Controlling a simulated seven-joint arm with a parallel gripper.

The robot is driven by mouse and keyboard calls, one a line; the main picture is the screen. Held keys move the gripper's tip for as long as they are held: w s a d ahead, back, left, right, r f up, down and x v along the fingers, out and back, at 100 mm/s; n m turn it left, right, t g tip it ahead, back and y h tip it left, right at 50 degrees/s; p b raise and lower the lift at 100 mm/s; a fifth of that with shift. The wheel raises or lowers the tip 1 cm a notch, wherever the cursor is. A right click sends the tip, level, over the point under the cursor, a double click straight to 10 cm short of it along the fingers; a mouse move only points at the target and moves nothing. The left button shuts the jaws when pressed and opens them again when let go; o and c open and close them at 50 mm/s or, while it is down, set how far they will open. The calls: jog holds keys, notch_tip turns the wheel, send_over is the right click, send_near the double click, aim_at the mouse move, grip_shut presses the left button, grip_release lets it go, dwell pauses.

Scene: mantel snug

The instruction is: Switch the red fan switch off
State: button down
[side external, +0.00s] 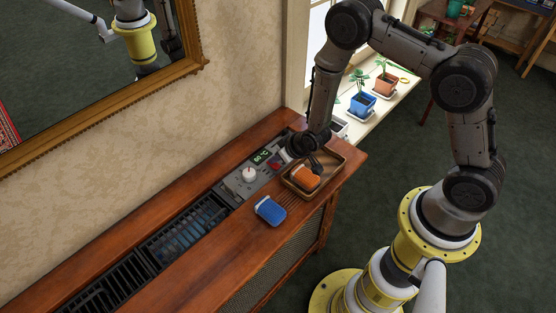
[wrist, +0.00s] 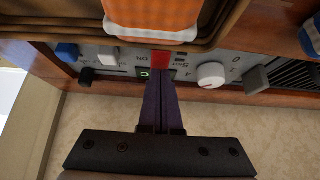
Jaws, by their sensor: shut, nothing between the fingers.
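The red fan switch (wrist: 161,59) sits on the grey control panel in the wrist view. It also shows as a small red patch on the panel in the side view (side external: 275,162). My gripper (wrist: 161,76) is shut and empty, with its two dark fingers side by side. The fingertips are at the near edge of the red switch and partly cover the panel there. I cannot tell whether they touch it. Upside-down lettering stands beside the switch. Which way the switch is set cannot be told.
A white knob (wrist: 211,75), a grey lever (wrist: 256,80), a blue lever (wrist: 67,52) and a black lever (wrist: 86,76) flank the switch. A wooden tray (side external: 335,171) holds an orange object (side external: 304,178). A blue object (side external: 270,211) lies on the cabinet top. Plants line the windowsill.

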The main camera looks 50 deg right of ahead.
aim_at(277, 167)
jog(key=shift+r, duration=0.1)
jog(key=r, duration=0.4)
jog(key=shift+s+r, duration=0.15)
jog(key=shift+s, duration=0.1)
jog(key=s+r, duration=0.1)
jog(key=s, duration=0.1)
jog(key=s+r, duration=0.2)
jog(key=s, duration=0.1)
jog(key=s+r, duration=0.2)
jog(key=s, duration=0.1)
jog(key=shift+s+r, duration=0.1)
jog(key=shift+r, duration=0.1)
